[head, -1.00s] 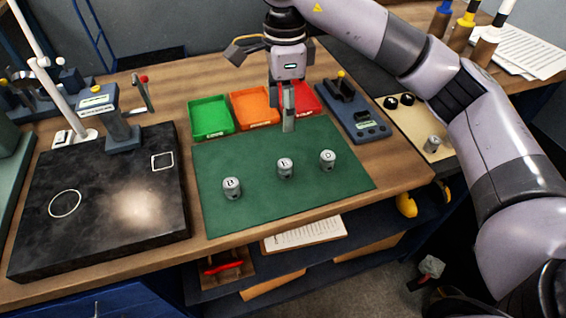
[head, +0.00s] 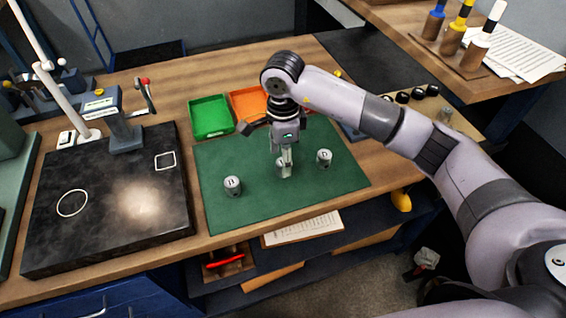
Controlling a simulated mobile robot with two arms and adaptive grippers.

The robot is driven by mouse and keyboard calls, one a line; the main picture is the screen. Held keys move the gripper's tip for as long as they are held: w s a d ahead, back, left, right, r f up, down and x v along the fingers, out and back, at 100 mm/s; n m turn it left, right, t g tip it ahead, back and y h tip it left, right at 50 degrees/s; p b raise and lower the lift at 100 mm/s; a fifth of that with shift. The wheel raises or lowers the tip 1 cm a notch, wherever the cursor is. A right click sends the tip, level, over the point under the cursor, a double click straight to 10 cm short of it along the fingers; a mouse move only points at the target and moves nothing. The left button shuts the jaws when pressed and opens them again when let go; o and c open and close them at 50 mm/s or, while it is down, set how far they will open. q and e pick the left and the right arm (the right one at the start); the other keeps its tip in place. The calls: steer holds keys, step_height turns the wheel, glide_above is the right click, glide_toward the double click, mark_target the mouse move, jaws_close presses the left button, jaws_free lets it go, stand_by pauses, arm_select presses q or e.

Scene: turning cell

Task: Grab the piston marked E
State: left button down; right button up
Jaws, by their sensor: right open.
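Three small grey pistons stand upright on the green mat (head: 222,212). The middle piston (head: 281,172) is partly hidden by my right gripper; its letter looked like E earlier and is now covered. The left piston (head: 232,187) seems marked B and the right piston (head: 324,159) is marked D. My right gripper (head: 285,161) points down over the middle piston, open, with a finger in front of its top. I cannot tell whether it touches the piston. My left gripper is not in view.
A green tray (head: 210,118) and an orange tray (head: 246,104) stand behind the mat, the orange one partly behind my arm. A black granite plate (head: 110,225) with a gauge stand lies left. The mat's front part is clear.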

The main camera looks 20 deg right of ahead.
steer(key=shift+f+p, duration=0.35)
steer(key=shift+f, duration=1.25)
steer(key=shift+c, duration=0.2)
jaws_close()
steer(key=shift+r, duration=0.1)
